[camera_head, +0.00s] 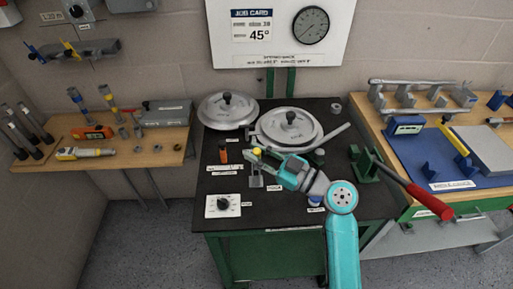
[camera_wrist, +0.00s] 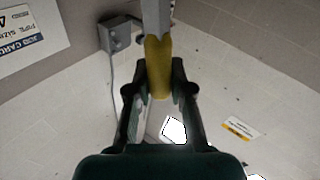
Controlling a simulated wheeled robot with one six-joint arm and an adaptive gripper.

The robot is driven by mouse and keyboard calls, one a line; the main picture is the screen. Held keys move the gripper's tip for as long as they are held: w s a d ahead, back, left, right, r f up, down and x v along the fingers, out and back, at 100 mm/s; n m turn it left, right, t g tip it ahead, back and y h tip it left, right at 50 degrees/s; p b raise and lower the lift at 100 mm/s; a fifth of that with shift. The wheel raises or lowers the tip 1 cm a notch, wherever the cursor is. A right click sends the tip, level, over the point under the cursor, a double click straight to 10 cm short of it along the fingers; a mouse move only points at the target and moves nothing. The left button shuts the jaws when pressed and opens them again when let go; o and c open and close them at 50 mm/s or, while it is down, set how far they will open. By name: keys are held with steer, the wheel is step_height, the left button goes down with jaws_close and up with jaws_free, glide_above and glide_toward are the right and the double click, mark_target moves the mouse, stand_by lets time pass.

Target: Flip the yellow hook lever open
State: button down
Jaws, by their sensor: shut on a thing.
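The yellow hook lever shows as a yellow grip (camera_head: 257,151) above a small grey fixture (camera_head: 255,178) on the dark bench top. My gripper (camera_head: 262,154) reaches it from the right, with its fingertips at the yellow part. In the wrist view the yellow grip (camera_wrist: 158,68) sits between the two fingers of my gripper (camera_wrist: 158,88), which are shut on it. A grey bar (camera_wrist: 156,18) runs on from its far end. The fingers partly hide the grip, and the lever's pivot is hard to make out.
A green clamp with a red handle (camera_head: 428,200) is at the right. A job card (camera_head: 252,25) hangs on the back board.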

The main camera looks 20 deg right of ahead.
steer(key=shift+s+a+f+n+y, duration=0.2)
steer(key=shift+s+f+n+y, duration=0.2)
steer(key=shift+s+n+y, duration=0.55)
steer(key=shift+s+a+f+n+y, duration=0.25)
steer(key=shift+s+f+n+y, duration=0.15)
steer(key=shift+n, duration=1)
steer(key=shift+s+a+f+n+y, duration=0.2)
steer(key=shift+s+f+n+y, duration=0.2)
steer(key=shift+s+n+y, duration=0.55)
steer(key=shift+w+n, duration=0.3)
steer(key=shift+w, duration=0.05)
steer(key=c, duration=1)
jaws_free()
step_height(320, 180, up, 10)
